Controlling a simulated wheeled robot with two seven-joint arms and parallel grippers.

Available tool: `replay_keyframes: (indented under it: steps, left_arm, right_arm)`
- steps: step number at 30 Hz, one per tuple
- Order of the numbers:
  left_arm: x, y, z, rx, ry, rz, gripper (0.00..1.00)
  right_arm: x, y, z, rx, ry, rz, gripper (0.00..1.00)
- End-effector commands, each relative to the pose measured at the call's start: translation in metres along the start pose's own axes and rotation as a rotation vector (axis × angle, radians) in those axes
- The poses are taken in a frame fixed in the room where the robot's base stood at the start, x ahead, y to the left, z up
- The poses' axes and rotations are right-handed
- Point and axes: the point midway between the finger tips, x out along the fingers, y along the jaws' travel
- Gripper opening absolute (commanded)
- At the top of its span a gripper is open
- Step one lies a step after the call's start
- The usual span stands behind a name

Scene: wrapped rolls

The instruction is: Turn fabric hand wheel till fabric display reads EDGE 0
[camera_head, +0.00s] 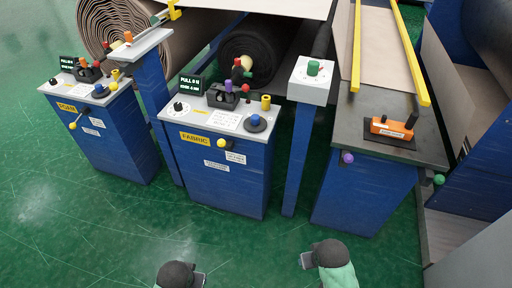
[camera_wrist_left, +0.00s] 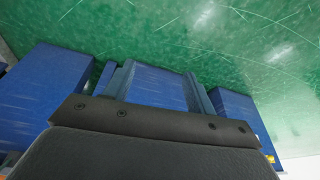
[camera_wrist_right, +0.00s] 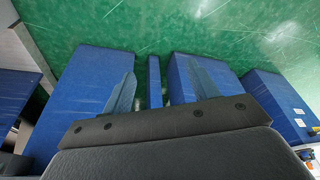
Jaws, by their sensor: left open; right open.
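The fabric console (camera_head: 215,170) is a blue cabinet with a yellow FABRIC label (camera_head: 195,138), standing in the middle of the head view. Its small dark display (camera_head: 191,85) shows two lines; the lower begins with EDGE, but its value is too small to read surely. On the sloped top are a round blue-and-black knob (camera_head: 256,122) and a white dial with a black knob (camera_head: 178,107). A yellow-tipped black handle (camera_head: 223,143) sticks out of the front. I cannot tell which is the hand wheel. My left gripper (camera_head: 198,280) and right gripper (camera_head: 306,260) are open, empty and well short of the console.
A similar console (camera_head: 110,135) stands left, with its own display and yellow-tipped handle. A white box with a green knob (camera_head: 313,69) sits on a blue post to the right. A dark-topped bench (camera_head: 365,190) carries an orange block (camera_head: 391,128). Green floor between me and the consoles is clear.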

Motion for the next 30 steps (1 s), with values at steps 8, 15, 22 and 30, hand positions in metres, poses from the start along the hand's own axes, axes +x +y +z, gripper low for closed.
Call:
replay_keyframes:
  steps: [8,15,22,30]
  left_arm:
    - [0.004,-0.002,-0.004,0.001,0.007,-0.004,0.56]
    - [0.033,-0.002,-0.001,0.003,0.005,-0.005,0.56]
    - [0.094,0.0,0.013,0.007,-0.005,-0.003,0.56]
    - [0.172,0.003,0.043,0.011,-0.021,0.001,0.56]
  right_arm:
    - [-0.011,-0.004,-0.045,-0.002,0.023,-0.011,0.59]
    - [-0.003,-0.011,-0.1,-0.006,0.041,-0.028,0.59]
    - [0.018,-0.024,-0.181,-0.018,0.057,-0.048,0.59]
    - [0.04,-0.04,-0.279,-0.037,0.07,-0.066,0.59]
